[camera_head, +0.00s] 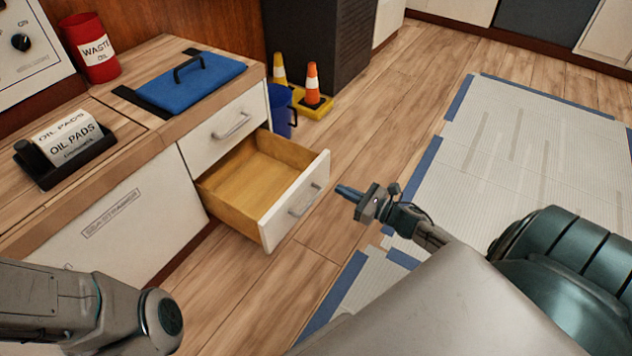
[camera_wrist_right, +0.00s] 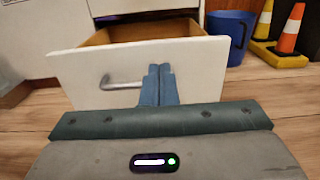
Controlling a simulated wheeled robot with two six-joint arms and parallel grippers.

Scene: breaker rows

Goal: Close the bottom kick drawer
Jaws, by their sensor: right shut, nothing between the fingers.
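The bottom kick drawer (camera_head: 297,203) is pulled out from the cabinet, and its wooden inside looks empty. Its white front has a metal bar handle (camera_head: 304,200). In the right wrist view the drawer front (camera_wrist_right: 200,69) fills the middle, with the handle (camera_wrist_right: 121,84) left of my fingers. My right gripper (camera_head: 347,192) is shut and empty, just right of the drawer front in the head view, pointing at it with a small gap. It also shows in the right wrist view (camera_wrist_right: 159,72). My left arm shows at the lower left, but its gripper is out of view.
A shut drawer (camera_head: 226,124) sits above the open one. Taped white floor sheeting (camera_head: 530,150) lies to the right. Wood floor in front is clear.

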